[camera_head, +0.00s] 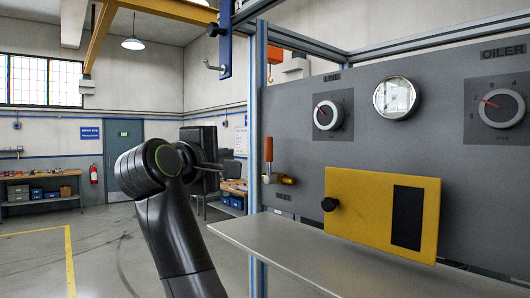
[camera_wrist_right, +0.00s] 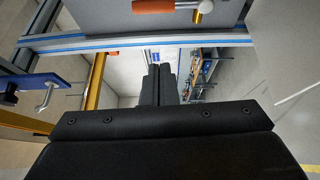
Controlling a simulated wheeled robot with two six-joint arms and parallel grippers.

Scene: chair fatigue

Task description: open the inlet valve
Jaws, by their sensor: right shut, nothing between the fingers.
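The inlet valve appears to be the brass valve (camera_head: 286,180) with an orange lever handle (camera_head: 268,149), at the left edge of the grey panel. Its handle stands upright in the head view. In the right wrist view the orange handle (camera_wrist_right: 153,6) and brass body (camera_wrist_right: 198,17) show at the top edge, partly cut off. My right gripper (camera_head: 212,165) is left of the valve, apart from it, and partly hidden by my own arm. Its fingers (camera_wrist_right: 158,70) are shut and empty in the wrist view. My left gripper is not in view.
A metal shelf (camera_head: 290,250) juts out below the panel. A yellow plate (camera_head: 360,210) with a black knob stands above it. Dials labelled LINE (camera_head: 328,115) and OILER (camera_head: 495,108) and a round gauge (camera_head: 395,97) are higher up. An aluminium post (camera_head: 254,120) stands by the valve.

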